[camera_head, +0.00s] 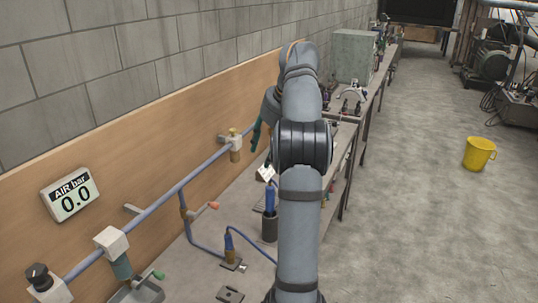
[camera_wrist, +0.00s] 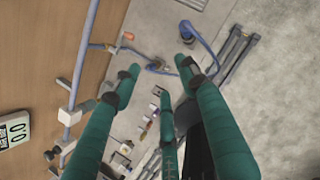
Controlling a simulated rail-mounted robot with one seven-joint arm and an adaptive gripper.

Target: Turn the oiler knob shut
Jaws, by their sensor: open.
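What looks like the oiler is a white block with an amber bowl and a small yellow knob (camera_head: 233,131) on the blue air pipe along the wooden wall board. I cannot tell the knob's turn position. My gripper (camera_head: 256,137) shows as teal fingers just right of the oiler, partly hidden by my arm; whether any finger touches it is not clear. In the wrist view my gripper (camera_wrist: 158,75) has its teal fingers spread, with nothing between them. I cannot make out the oiler in that view.
An air display (camera_head: 71,194) reads 0.0. Nearer along the pipe are a black knob (camera_head: 38,275), a teal-bowled unit (camera_head: 121,265) and an orange lever (camera_head: 211,206). A dark cup (camera_head: 270,229) holds a blue bottle on the bench. A yellow bucket (camera_head: 479,153) stands on open floor.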

